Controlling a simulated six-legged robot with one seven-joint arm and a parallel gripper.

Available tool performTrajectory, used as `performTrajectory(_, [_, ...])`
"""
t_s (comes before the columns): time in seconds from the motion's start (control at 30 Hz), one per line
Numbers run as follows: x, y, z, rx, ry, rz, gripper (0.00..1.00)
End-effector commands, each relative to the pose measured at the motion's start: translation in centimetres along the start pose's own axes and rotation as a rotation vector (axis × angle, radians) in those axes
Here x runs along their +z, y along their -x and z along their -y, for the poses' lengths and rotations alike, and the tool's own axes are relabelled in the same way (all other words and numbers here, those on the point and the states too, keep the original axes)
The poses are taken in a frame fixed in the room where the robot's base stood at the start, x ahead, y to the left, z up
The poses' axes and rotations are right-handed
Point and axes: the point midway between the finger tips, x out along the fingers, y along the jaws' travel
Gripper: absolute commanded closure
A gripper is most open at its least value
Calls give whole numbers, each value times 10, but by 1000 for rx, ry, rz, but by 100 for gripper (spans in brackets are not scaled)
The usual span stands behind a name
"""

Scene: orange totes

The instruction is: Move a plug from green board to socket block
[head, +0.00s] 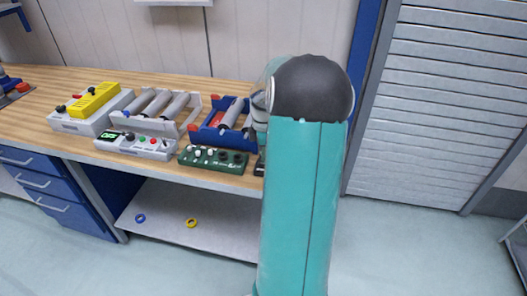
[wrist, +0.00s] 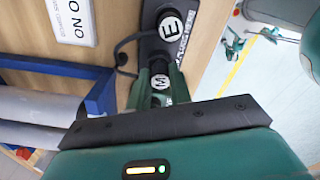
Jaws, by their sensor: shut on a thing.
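The green board (head: 213,158) lies near the bench's front edge in the head view, with white-topped plugs at its left and dark round spots at its right. A dark block, likely the socket block (head: 260,164), sits just right of it, mostly hidden by my arm. In the wrist view, the dark block (wrist: 183,55) carries a round piece marked E (wrist: 171,27). My gripper (wrist: 158,92) is shut on a plug marked M (wrist: 160,82), over the near end of this block. Whether the plug is seated or just above cannot be told.
A blue frame with grey rollers (head: 226,116) stands behind the board; its blue edge (wrist: 100,97) is close to my gripper in the wrist view. A grey control box (head: 135,145) is left of the board. A dark cable (wrist: 127,42) runs beside the block.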

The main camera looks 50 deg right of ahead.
Motion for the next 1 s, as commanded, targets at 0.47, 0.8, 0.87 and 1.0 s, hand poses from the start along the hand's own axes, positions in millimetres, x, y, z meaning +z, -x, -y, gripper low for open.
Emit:
performTrajectory(0.47, [0,-2,0,0,0,0,54])
performTrajectory(0.8, [0,24,-1,3,0,0,54])
performTrajectory(0.87, [0,37,-1,5,0,1,54])
performTrajectory(1.0, [0,68,-1,5,0,1,54])
